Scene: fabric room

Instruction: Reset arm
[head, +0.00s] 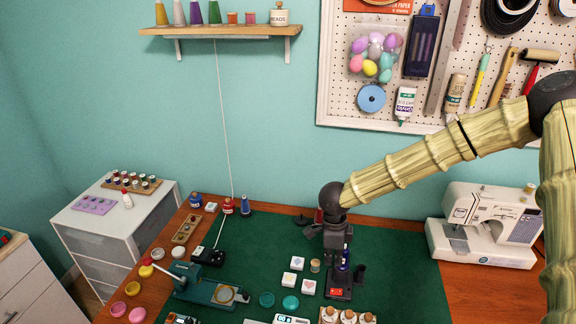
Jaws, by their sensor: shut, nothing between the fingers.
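My arm reaches in from the right edge, above the green mat (410,270) on the wooden table. My gripper (336,252) points down over the mat's middle, above or just behind a small dark stand (341,291) with a red label. It is shut and empty. A slim dark blue item (346,258) shows right beside the fingers; whether they touch cannot be told. The gripper hides part of the mat and the stand's back.
A sewing machine (490,225) stands at the right. Small white tiles (290,279) and teal lids (290,302) lie left of the stand, with corked jars (348,317) in front. A green tool (205,288) sits at the left. The mat's right part is clear.

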